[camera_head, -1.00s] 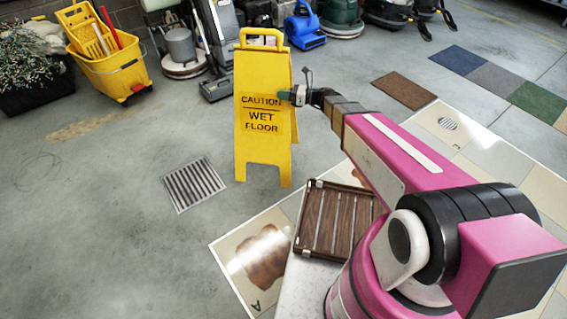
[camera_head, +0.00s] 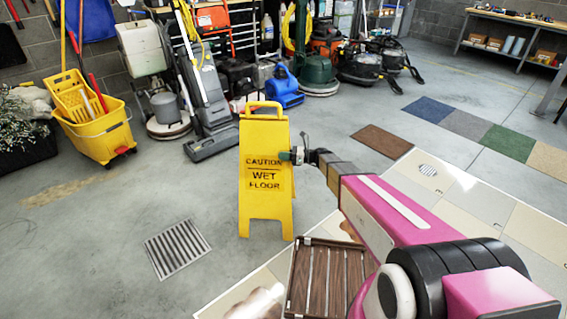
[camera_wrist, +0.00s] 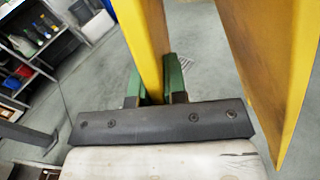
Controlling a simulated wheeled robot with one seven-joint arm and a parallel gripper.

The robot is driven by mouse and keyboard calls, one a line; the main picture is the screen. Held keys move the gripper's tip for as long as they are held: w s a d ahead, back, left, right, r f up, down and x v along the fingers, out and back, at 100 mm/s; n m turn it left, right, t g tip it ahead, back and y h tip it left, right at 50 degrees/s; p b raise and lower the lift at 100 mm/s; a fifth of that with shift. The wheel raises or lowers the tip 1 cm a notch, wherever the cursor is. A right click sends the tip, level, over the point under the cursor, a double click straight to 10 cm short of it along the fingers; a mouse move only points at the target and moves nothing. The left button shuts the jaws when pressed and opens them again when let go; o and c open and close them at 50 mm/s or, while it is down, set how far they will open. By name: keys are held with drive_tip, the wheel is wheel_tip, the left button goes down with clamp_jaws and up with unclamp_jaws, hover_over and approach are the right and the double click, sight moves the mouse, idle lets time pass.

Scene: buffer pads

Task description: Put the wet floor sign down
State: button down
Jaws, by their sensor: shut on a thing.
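The yellow wet floor sign (camera_head: 265,205) stands upright and spread in the middle of the head view, with black lettering facing me. My gripper (camera_head: 299,155) is shut on the right edge of the sign, at about the height of its lettering. In the wrist view, the green fingers of my gripper (camera_wrist: 158,85) close on the edge of one yellow panel (camera_wrist: 145,45), and the other panel (camera_wrist: 262,60) slants away at the right. The sign's feet look to be at or just above the grey floor; I cannot tell whether they touch.
A floor drain (camera_head: 177,249) lies left of the sign. A yellow mop bucket (camera_head: 95,130) and floor machines (camera_head: 208,110) stand behind. A brown mat (camera_head: 381,141) lies to the right, beside pale floor tiles (camera_head: 480,200). A slatted wooden rack (camera_head: 325,280) is close by.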

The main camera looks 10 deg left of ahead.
sight(284, 162)
drive_tip(key=shift+f, duration=2.2)
drive_tip(key=c, duration=1.2)
unclamp_jaws()
drive_tip(key=shift+f, duration=0.1)
drive_tip(key=shift+o, duration=0.2)
